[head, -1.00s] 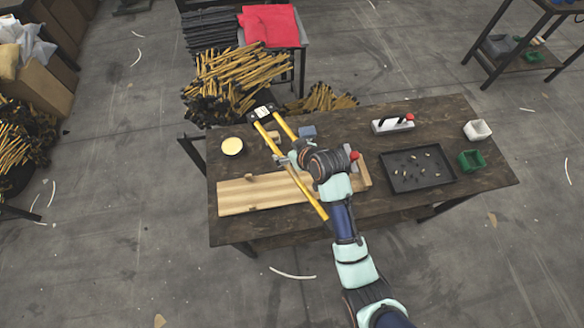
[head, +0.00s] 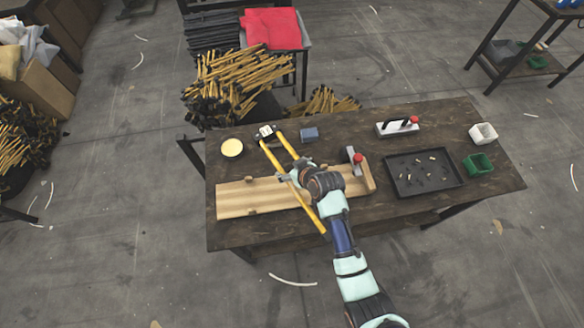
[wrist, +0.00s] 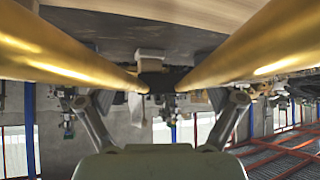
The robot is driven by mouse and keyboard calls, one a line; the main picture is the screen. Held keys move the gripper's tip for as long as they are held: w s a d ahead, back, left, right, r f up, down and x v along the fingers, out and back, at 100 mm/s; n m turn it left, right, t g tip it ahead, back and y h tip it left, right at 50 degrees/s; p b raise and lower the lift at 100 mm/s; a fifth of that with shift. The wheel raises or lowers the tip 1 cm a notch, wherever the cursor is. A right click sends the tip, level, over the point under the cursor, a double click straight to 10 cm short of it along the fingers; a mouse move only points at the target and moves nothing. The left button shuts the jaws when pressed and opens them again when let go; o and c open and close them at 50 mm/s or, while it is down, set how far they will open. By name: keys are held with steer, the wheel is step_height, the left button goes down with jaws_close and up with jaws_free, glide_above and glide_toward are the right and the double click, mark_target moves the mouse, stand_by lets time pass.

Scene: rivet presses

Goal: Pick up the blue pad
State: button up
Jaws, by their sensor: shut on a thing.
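My gripper (head: 288,178) is over the light wooden board, shut on a long tool with two yellow handles (head: 307,207). The handles lie slanted across the board, spread apart towards the front. In the wrist view the golden handles (wrist: 70,55) run in from both sides to the dark head, between my gripper's fingers (wrist: 160,102). The blue pad is apart from my gripper and cannot be made out in the wrist view.
The wooden board (head: 240,198) fills the table's front left, with a red-knobbed clamp (head: 355,160) at its right. A round cream disc (head: 232,147) lies at left. A black tray (head: 400,187), green bin (head: 478,163), white bin (head: 483,133) and white-grey red-knobbed block (head: 397,127) stand at right.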

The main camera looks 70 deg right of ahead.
steer(key=shift+f, duration=0.15)
steer(key=o, duration=1.2)
steer(key=shift+r, duration=0.25)
steer(key=p+v, duration=0.3)
steer(key=v, duration=0.9)
steer(key=shift+p, duration=0.35)
